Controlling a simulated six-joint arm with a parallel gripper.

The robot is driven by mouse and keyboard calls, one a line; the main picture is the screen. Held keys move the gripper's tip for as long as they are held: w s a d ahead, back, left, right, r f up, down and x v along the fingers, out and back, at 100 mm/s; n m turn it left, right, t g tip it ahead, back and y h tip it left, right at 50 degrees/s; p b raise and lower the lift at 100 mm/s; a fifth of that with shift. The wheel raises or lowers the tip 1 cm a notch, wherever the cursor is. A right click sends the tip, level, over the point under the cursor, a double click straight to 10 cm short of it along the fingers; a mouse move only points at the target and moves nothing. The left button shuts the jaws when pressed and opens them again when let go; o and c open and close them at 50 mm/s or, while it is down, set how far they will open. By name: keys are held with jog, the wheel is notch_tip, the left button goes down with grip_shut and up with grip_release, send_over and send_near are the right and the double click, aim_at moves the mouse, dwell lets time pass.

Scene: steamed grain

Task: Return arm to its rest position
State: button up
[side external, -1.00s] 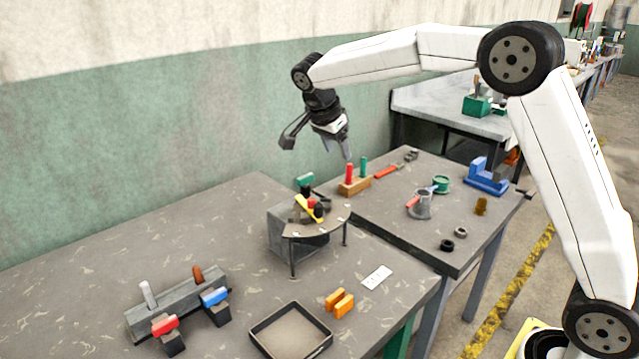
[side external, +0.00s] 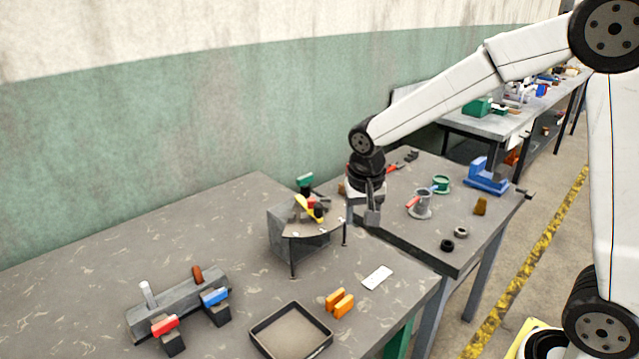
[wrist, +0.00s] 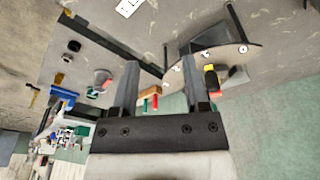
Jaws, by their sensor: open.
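My gripper (side external: 372,218) hangs from the wrist, pointing down, above the gap between the near grey table and the table behind it. It is just right of the small metal stand with a curved plate (side external: 318,228). In the wrist view, my gripper (wrist: 161,65) shows two grey fingers spread apart with nothing held between them. Beyond the fingers, a wooden block (wrist: 149,90) with red and green handles shows. The arm reaches in from the right of the side view, and my wrist hides most of that block there.
The near table holds a black tray (side external: 265,334), orange blocks (side external: 344,304), a white plate (side external: 377,277) and a grey rack with tools (side external: 165,309).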

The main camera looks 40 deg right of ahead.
jog(key=s+a+f+n, duration=0.1)
jog(key=s+f+n, duration=0.2)
jog(key=s, duration=0.3)
jog(key=s+a+f+n+t+y, duration=0.1)
jog(key=s+f+n, duration=0.2)
jog(key=s, duration=0.3)
jog(key=shift+s+n, duration=0.2)
jog(key=shift+n, duration=0.4)
